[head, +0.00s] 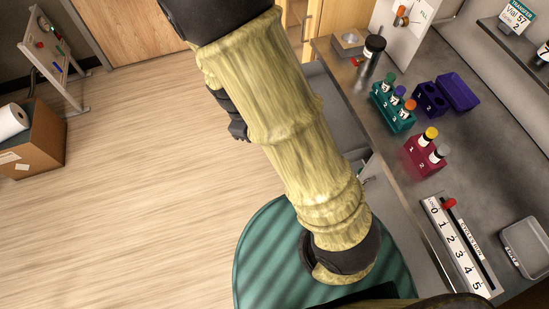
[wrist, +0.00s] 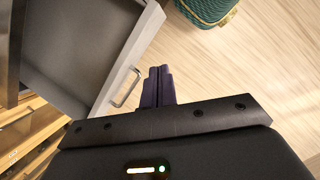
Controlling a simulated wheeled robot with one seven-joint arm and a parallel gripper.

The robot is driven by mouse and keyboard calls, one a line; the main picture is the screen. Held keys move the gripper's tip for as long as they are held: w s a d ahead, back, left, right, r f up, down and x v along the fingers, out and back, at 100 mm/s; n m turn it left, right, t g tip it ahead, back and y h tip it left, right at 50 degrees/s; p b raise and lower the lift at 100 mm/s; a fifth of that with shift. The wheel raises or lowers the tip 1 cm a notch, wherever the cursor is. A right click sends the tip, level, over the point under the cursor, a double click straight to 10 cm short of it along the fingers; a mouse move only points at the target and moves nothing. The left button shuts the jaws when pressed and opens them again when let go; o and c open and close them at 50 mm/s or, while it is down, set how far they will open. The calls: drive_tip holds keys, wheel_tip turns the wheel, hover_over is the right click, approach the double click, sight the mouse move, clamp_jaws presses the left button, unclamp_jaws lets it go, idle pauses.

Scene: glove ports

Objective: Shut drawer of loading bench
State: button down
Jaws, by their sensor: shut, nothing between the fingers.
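The drawer (wrist: 140,62) of the loading bench (head: 470,150) stands pulled out in the wrist view. Its grey front carries a metal bar handle (wrist: 127,88). In the head view part of the open drawer (head: 340,110) shows behind my arm. My gripper (wrist: 158,72) is shut and empty, with its dark fingers just to the right of the handle and drawer front in the wrist view. I cannot tell whether the fingers touch the front. In the head view my sleeved arm reaches over the floor beside the bench, and the dark gripper (head: 237,125) is mostly hidden behind it.
The bench top holds a teal vial rack (head: 392,107), a crimson rack (head: 425,157), a purple rack (head: 430,100) and a numbered slider strip (head: 456,245). A green round stool or bin (head: 265,260) stands below my arm. Floor at left is clear up to a cardboard box (head: 40,145).

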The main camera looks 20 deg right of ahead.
drive_tip(key=w+a+f+n+t+h+b, duration=0.1)
drive_tip(key=a+f+n+h+b, duration=0.4)
drive_tip(key=f+n, duration=0.3)
wheel_tip(320, 180, down, 2)
drive_tip(key=shift+w+a+n+t+h, duration=0.3)
drive_tip(key=shift+w+a+t, duration=0.1)
drive_tip(key=shift+a, duration=0.3)
drive_tip(key=d+r+x, duration=0.2)
drive_tip(key=x, duration=1.1)
drive_tip(key=shift+p, duration=0.4)
drive_tip(key=shift+w, duration=0.15)
